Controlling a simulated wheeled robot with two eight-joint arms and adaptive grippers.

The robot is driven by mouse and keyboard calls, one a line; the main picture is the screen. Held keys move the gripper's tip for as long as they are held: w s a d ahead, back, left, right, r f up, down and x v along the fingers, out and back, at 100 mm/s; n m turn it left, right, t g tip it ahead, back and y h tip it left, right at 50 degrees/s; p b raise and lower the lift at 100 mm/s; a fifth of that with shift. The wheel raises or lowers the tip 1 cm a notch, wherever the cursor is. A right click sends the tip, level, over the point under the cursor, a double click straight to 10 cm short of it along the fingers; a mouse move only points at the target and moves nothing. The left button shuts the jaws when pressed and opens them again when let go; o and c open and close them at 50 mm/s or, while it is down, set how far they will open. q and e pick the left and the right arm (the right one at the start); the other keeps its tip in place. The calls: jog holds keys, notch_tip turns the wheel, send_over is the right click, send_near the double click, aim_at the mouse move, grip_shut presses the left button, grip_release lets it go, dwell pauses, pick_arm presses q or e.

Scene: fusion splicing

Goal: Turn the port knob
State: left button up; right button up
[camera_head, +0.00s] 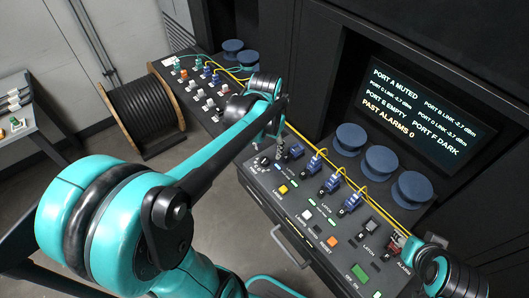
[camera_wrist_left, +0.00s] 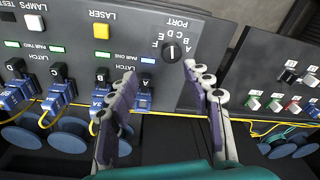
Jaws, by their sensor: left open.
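The port knob (camera_wrist_left: 175,49) is a round black dial with a white pointer line, on the grey panel among the letters A to F above the word PORT. In the head view the port knob (camera_head: 265,161) sits at the panel's near left corner. My left gripper (camera_wrist_left: 160,76) is open and empty, its fingertips short of the knob and to either side of it in the wrist view. In the head view the left gripper (camera_head: 272,138) hangs over that panel corner, beside the knob. My right arm shows at the lower right; its fingers are not clear.
Blue connectors (camera_head: 332,183) with yellow cables stand close to the knob. The screen (camera_head: 425,108) shows port readings. A cable reel (camera_head: 143,115) stands on the floor at left.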

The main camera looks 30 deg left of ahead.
aim_at(265, 160)
pick_arm(q)
jog(key=shift+w+a+f+g, duration=0.25)
jog(key=shift+w+a+g, duration=0.05)
jog(key=shift+w+a, duration=0.4)
jog(key=shift+w+a+f+g, duration=0.25)
jog(key=shift+a+f+g, duration=0.05)
jog(key=shift+a+f, duration=0.1)
notch_tip(265, 160, down, 8)
jog(key=shift+r+b, duration=0.1)
jog(key=shift+b, duration=0.85)
grip_shut()
